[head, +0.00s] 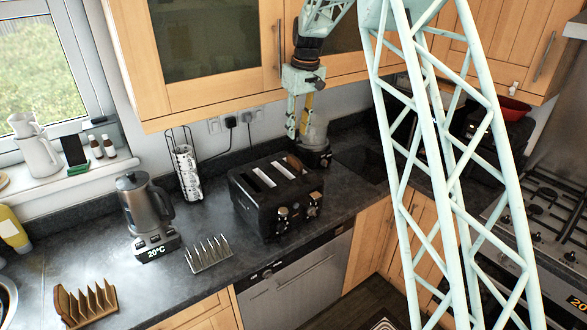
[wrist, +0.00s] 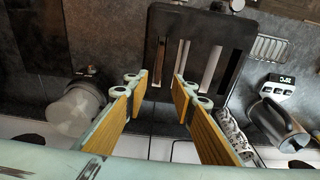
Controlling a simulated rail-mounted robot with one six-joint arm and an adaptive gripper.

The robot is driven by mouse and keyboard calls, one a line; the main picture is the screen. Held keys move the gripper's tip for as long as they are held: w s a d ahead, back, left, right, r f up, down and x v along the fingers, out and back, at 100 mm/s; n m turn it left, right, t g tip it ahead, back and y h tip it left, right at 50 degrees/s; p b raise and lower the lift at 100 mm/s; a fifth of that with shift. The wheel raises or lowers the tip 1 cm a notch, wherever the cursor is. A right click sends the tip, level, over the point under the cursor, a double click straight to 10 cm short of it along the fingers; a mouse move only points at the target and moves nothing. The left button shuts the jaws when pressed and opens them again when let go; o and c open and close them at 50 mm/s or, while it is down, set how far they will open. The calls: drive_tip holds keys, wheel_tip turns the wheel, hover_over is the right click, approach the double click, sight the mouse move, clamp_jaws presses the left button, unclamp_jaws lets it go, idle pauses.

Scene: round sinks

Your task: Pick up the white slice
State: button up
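The black toaster (head: 268,215) stands on the dark counter, its slots facing up; it also shows in the wrist view (wrist: 198,22). Pale white slices show as narrow strips in its slots, one white slice (head: 264,178) near the middle and another white slice (head: 284,170) to its right. A white slice (wrist: 212,66) also shows in the wrist view. A brown slice (head: 294,161) stands in the rightmost slot. My gripper (head: 298,133) is above and behind the toaster's right end, pointing down. In the wrist view my gripper (wrist: 160,84) is open, with nothing between its fingers.
A kettle (head: 147,205), a metal rack (head: 208,254) and a wooden rack (head: 85,303) stand left of the toaster. A cup holder (head: 186,170) is behind it. A blender-like appliance (head: 315,140) is close to my gripper. Wall cabinets (head: 215,88) hang above.

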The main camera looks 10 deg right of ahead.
sight(294, 157)
drive_tip(key=shift+f, duration=0.2)
idle(0.3)
drive_tip(key=shift+w+a+f+p, duration=0.1)
drive_tip(key=shift+w+f, duration=0.1)
drive_tip(key=shift+f, duration=1.15)
drive_tip(key=shift+w+a+f+p, duration=0.1)
drive_tip(key=shift+w+f, duration=0.15)
drive_tip(key=shift+f, duration=1.15)
drive_tip(key=shift+w+a+f+p, duration=0.1)
drive_tip(key=shift+w+f, duration=0.1)
drive_tip(key=shift+f, duration=1.15)
drive_tip(key=shift+f, duration=0.1)
drive_tip(key=shift+w+f+p, duration=0.25)
drive_tip(key=shift+f, duration=1)
drive_tip(key=shift+w+f+p, duration=0.2)
drive_tip(key=shift+f+p, duration=0.05)
drive_tip(key=shift+f, duration=1)
clamp_jaws()
